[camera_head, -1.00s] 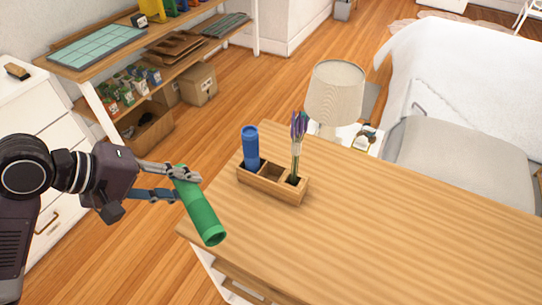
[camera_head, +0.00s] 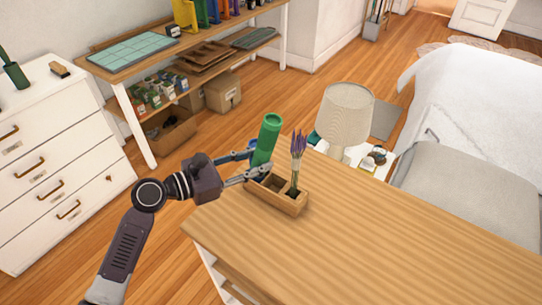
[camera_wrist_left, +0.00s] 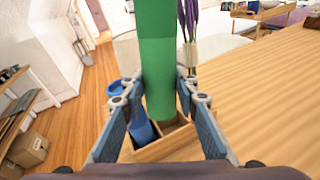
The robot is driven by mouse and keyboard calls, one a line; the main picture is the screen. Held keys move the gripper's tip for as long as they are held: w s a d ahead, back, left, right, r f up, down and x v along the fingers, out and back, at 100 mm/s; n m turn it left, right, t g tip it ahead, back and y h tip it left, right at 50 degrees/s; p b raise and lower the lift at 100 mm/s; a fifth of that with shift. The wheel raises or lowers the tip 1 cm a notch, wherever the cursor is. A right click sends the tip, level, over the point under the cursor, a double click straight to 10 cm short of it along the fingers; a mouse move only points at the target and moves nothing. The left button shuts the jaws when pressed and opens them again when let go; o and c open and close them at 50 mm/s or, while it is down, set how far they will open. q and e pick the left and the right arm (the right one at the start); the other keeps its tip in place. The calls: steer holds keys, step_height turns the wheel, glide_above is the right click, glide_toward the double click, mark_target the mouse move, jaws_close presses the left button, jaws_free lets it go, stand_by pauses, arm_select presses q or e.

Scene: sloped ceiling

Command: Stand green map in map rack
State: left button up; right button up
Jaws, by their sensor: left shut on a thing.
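The green map (camera_head: 265,140) is a rolled tube held nearly upright above the map rack. My left gripper (camera_head: 258,164) is shut on it, with a finger on either side in the left wrist view (camera_wrist_left: 160,88). The wooden map rack (camera_head: 287,203) stands on the table near its far left corner. In the left wrist view, the green map's lower end is over the middle of the rack (camera_wrist_left: 160,152); whether it is inside a compartment I cannot tell. The blue map (camera_wrist_left: 143,131) stands in the left compartment, partly hidden by a finger. My right gripper is out of view.
A lamp (camera_head: 346,115) is beyond the rack. The wooden tabletop (camera_head: 390,230) is clear to the right. A white dresser (camera_head: 45,165) and a shelf (camera_head: 125,65) stand at left.

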arm_select(q)
steer(key=w+d+f+n+t, duration=0.2)
steer(key=d+n, duration=0.1)
steer(key=b, duration=0.7)
glide_above(271, 181)
steer(key=s, duration=0.4)
steer(key=shift+t, duration=0.4)
steer(key=shift+s+d+f, duration=0.1)
steer(key=shift+f, duration=4.55)
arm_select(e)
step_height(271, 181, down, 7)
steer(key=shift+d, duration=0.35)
arm_select(q)
steer(key=o, duration=1.2)
steer(key=v, duration=1.2)
